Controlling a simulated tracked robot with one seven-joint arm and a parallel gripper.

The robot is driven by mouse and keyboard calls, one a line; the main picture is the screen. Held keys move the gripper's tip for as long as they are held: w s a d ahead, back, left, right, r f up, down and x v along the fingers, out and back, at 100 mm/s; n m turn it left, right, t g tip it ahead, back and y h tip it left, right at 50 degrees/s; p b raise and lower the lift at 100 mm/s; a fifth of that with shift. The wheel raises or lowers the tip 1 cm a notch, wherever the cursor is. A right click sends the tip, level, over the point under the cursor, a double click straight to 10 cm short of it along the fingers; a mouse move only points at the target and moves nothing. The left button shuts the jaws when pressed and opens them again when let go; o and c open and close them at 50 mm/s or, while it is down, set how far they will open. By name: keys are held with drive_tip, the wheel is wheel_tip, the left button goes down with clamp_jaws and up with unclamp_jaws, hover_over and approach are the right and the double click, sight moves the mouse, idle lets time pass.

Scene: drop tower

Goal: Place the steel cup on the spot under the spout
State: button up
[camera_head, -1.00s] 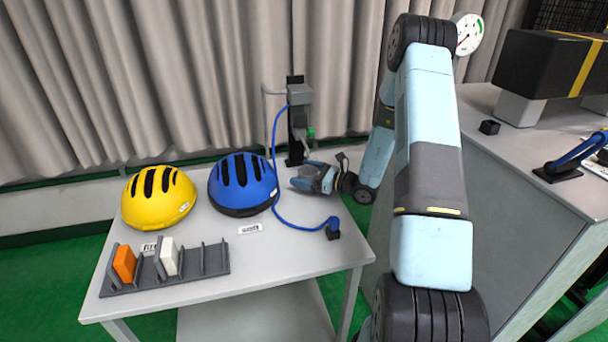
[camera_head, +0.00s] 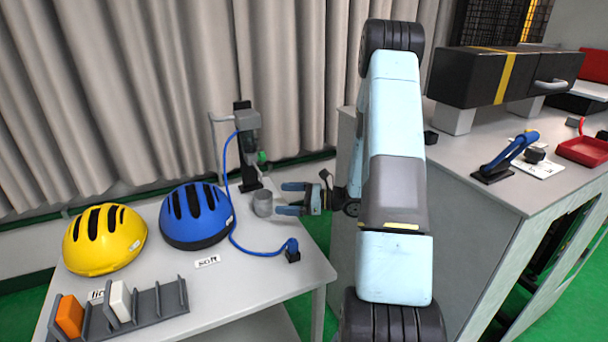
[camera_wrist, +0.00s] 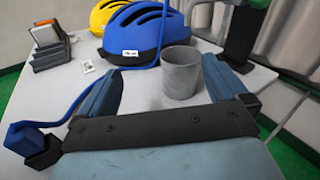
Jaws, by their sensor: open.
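The grey steel cup (camera_head: 263,203) stands upright on the white table below the dispenser's green-tipped spout (camera_head: 262,157). I cannot tell whether it is exactly under the spout, and any mark on the spot is hidden. My gripper (camera_head: 280,199) is open and level, just right of the cup, its fingertips pointing at it. In the wrist view the cup (camera_wrist: 181,78) stands beyond the open fingers of my gripper (camera_wrist: 161,75), nearer the right finger. It appears free of both fingers and its open top faces up.
A dark dispenser stand (camera_head: 243,140) rises behind the cup. A blue hose (camera_head: 232,236) runs to a blue fitting (camera_head: 291,249) on the table. Blue (camera_head: 196,214) and yellow (camera_head: 104,238) helmets and a grey rack (camera_head: 150,308) lie left. A grey counter (camera_head: 465,150) stands right.

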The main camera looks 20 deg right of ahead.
drive_tip(key=s+a+r+n+g+h, duration=0.5)
drive_tip(key=s+a+r+n+g, duration=0.55)
drive_tip(key=s+r+n, duration=0.45)
drive_tip(key=s+d+r+n+t+h, duration=0.2)
drive_tip(key=s+r+n+t+h, duration=0.1)
drive_tip(key=s+r+n+h, duration=0.1)
drive_tip(key=s+d+r+n+t+h, duration=0.2)
drive_tip(key=s+r+n+t+h, duration=0.1)
drive_tip(key=s+r, duration=0.6)
drive_tip(key=t+h, duration=0.1)
drive_tip(key=h, duration=0.1)
drive_tip(key=shift+s+d+r+n+h, duration=0.25)
drive_tip(key=shift+s+r+n+h, duration=0.05)
drive_tip(key=shift+s+n+h, duration=0.1)
